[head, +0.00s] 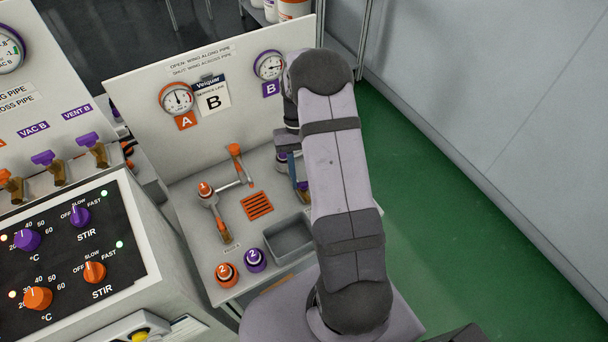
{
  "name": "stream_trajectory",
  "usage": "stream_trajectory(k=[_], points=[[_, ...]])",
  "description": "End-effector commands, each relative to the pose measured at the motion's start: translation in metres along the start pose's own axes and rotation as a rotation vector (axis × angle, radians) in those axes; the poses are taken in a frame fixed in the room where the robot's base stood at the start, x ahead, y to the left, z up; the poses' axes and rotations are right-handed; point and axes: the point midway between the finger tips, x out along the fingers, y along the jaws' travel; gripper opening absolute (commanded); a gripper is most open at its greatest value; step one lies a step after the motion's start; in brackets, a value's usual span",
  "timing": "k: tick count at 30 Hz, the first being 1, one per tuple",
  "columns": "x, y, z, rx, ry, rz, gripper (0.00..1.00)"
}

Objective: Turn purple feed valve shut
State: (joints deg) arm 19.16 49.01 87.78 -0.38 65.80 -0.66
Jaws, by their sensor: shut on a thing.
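My gripper (288,142) is at the purple B side of the bench, below the B gauge. My own arm covers most of it and its fingertips are hard to make out. It is shut on the purple feed valve, whose purple fitting (281,158) shows just left of my arm. The valve's wing is hidden, so I cannot tell whether it lies along or across its pipe. A sign (202,62) on the back panel reads open with wing along pipe, shut with wing across pipe.
The orange A valve (235,150) and its pipework stand to the left. An orange grille (257,205), a grey tray (290,238), and orange (226,273) and purple (255,260) numbered caps are on the bench. Purple VAC B and VENT B valves (92,148) are far left.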

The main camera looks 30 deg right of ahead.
Motion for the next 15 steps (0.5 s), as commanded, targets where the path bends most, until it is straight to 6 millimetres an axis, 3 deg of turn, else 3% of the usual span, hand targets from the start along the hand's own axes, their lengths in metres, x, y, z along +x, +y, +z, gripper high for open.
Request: stream_trajectory(k=[15], points=[[-0.0017,-0.0027,-0.0008,-0.269,0.006,0.112,0.1]])
